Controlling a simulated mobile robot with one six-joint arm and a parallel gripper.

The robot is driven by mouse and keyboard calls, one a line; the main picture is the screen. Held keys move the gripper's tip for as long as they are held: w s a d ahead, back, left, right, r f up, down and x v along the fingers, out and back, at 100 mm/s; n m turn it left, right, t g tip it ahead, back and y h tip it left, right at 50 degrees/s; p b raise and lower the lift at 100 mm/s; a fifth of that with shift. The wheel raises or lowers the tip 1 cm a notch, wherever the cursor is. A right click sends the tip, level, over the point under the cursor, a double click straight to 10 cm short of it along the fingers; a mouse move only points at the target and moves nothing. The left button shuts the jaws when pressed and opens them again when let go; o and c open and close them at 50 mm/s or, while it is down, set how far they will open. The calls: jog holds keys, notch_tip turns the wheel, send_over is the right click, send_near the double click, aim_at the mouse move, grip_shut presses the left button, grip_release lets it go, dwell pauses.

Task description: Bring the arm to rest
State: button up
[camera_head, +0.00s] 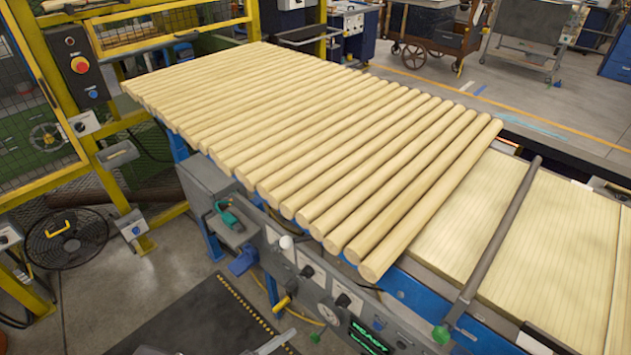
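My gripper does not show in the head view, and I cannot see the state of its fingers. A long row of pale turned wood rods (300,140) lies side by side across the machine bed. The nearest rod (430,200) lies at the right end of the row. Small grey and dark parts show at the bottom edge, but I cannot tell what they belong to.
A grey control panel (262,240) with knobs and a green READY display (368,337) runs along the machine's front. A dark bar (495,250) crosses the slatted bed at right. A fan (66,238) and yellow fence stand left. A dark floor mat (205,322) lies clear in front.

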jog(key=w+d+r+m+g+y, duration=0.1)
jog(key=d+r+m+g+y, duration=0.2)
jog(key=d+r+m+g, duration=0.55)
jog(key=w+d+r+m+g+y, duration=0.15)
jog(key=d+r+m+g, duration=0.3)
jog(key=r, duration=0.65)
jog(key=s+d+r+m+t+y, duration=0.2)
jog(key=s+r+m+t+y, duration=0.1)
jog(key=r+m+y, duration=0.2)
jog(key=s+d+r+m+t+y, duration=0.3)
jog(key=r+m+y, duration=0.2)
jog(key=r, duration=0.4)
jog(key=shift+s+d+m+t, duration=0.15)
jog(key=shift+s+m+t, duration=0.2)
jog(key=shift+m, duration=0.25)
